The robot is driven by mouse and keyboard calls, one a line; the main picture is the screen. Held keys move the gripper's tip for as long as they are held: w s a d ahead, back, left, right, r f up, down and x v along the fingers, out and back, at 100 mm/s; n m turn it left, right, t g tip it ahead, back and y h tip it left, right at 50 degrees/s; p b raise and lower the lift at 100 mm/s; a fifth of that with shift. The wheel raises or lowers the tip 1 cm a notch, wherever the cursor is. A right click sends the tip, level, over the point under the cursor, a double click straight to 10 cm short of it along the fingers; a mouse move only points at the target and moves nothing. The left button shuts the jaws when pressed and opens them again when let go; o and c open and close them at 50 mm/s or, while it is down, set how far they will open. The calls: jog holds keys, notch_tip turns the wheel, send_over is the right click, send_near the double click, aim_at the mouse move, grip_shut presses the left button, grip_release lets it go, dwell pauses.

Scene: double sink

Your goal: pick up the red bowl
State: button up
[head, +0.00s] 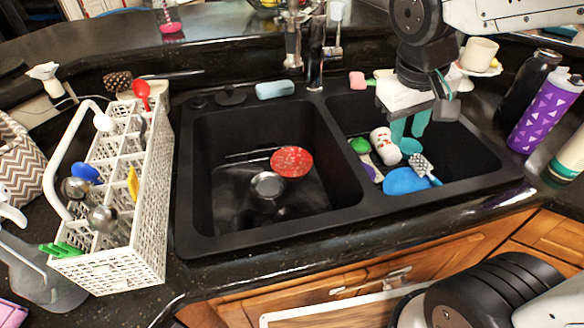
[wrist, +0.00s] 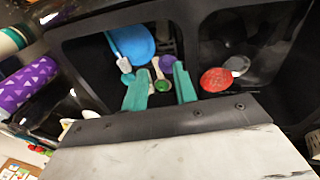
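The red bowl (head: 292,161) lies in the left basin (head: 230,190) of the black double sink, towards its right wall. In the wrist view the red bowl (wrist: 216,79) shows to the right of my fingers. My gripper (head: 408,128) has teal fingers and hangs over the right basin, to the right of the bowl and apart from it. In the wrist view my gripper (wrist: 159,88) is open, with its fingers spread and nothing held between them.
The sink divider (head: 345,160) stands between my gripper and the bowl. A metal drain (head: 267,185) is beside the bowl. The right basin holds a blue dish (head: 406,181), a brush and a white-red can (head: 384,146). A white utensil rack (head: 120,200) stands left; a purple bottle (head: 546,110) stands right.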

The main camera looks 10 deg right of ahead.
jog(key=w+a+f+n+h, duration=0.2)
jog(key=w+a+f, duration=0.25)
jog(key=w, duration=0.55)
jog(key=n+t, duration=0.3)
jog(key=n, duration=0.4)
send_over(283, 175)
jog(key=s+a, duration=0.2)
jog(key=a, duration=0.1)
notch_tip(283, 175, down, 23)
jog(key=shift+m+y, duration=0.3)
jog(key=shift+y, duration=0.1)
jog(key=x, duration=0.5)
jog(key=d+x, duration=0.1)
jog(key=x, duration=0.1)
grip_shut()
